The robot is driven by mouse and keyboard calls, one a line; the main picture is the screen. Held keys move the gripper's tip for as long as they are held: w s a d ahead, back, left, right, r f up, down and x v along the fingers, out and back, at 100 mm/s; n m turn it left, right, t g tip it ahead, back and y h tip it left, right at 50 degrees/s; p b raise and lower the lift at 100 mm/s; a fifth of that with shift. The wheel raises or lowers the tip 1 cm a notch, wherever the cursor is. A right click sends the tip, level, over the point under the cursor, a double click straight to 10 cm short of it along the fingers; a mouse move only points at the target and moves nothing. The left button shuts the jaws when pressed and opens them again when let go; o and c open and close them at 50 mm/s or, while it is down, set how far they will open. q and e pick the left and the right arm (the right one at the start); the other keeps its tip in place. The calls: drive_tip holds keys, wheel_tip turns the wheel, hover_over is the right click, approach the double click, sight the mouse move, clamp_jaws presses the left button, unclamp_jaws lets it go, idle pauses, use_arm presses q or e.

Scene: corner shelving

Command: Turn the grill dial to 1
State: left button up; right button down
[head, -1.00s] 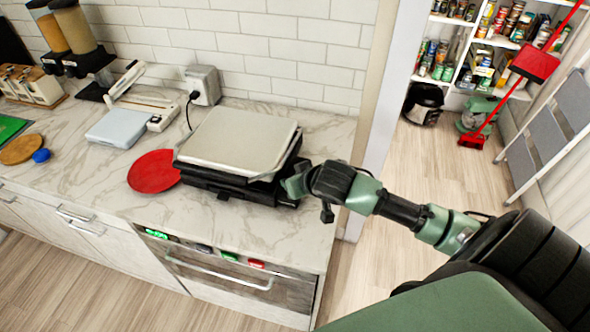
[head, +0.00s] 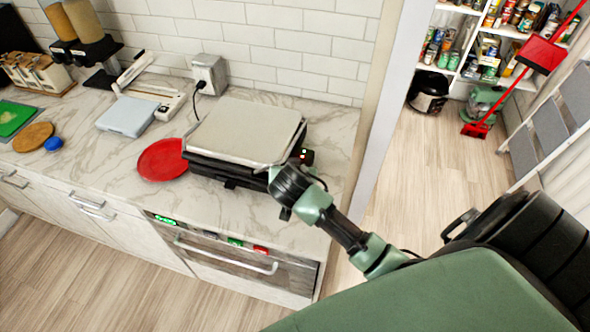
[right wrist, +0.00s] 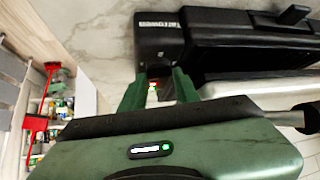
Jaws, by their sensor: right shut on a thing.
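The grill (head: 245,132), a contact grill with a pale flat lid and dark body, sits closed on the marble counter. Red and green lights show at its right side. My right gripper (head: 272,178) is at the grill's front right corner; its fingertips are largely hidden in the head view. In the right wrist view, the green fingers of my right gripper (right wrist: 157,90) are close together at the dark grill body (right wrist: 225,50), shut on the dial. The dial is mostly hidden between them, so its setting cannot be read. Small red and green lights show between the fingers. My left gripper is out of view.
A red plate (head: 163,160) lies left of the grill. A grey socket box (head: 209,73) with a black cord stands behind it, against the tiled wall. Open floor lies to the right.

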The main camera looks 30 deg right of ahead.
drive_tip(key=shift+f, duration=0.1)
drive_tip(key=c, duration=1.1)
unclamp_jaws()
drive_tip(key=shift+o, duration=0.3)
drive_tip(key=shift+s, duration=0.1)
